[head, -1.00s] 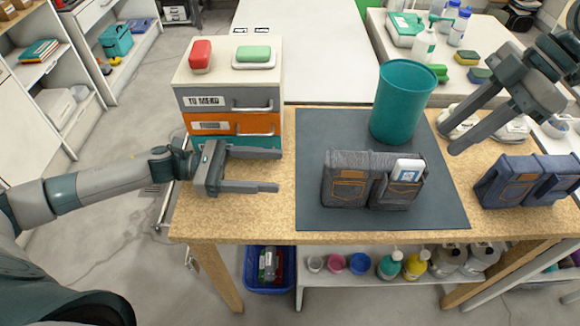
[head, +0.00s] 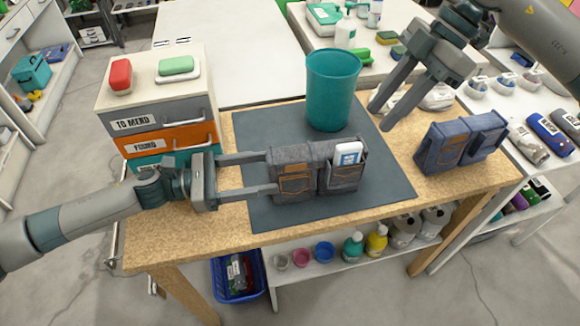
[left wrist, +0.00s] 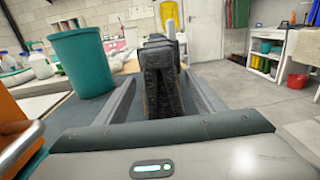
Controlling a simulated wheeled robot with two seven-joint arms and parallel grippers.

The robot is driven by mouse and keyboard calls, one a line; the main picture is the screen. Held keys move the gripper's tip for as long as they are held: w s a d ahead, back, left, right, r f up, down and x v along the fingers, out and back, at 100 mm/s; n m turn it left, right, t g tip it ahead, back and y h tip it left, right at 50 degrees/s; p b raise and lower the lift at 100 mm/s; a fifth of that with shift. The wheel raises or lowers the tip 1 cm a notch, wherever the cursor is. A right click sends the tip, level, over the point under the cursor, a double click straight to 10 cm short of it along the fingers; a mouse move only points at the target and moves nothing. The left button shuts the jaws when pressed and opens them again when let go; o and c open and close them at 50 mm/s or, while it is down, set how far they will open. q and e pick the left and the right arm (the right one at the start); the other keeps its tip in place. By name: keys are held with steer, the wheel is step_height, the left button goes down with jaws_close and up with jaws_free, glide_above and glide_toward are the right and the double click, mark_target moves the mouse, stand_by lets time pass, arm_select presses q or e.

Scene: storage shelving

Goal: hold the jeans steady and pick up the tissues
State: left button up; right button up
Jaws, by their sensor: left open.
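The dark grey folded jeans (head: 296,188) stand on the dark mat (head: 262,217). The tissues (head: 349,152), a white pack with a blue label, stick up from the right-hand pocket. My left gripper (head: 272,173) is open, its fingertips at the left end of the jeans. In the left wrist view the jeans (left wrist: 160,85) stand between the two fingers; contact cannot be told. A white end, likely the tissues (left wrist: 171,29), shows above them. My right gripper (head: 378,117) is open and empty, above the table to the upper right of the jeans.
A teal bin (head: 333,92) stands behind the jeans. A second, blue pair of jeans (head: 440,147) stands at the right on the table (head: 400,172). Drawers (head: 160,128) with soap bars on top stand at the left. The mat's front part is clear.

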mark_target(290, 169)
arm_select(q)
steer(key=x, duration=0.6)
steer(key=shift+d, duration=0.3)
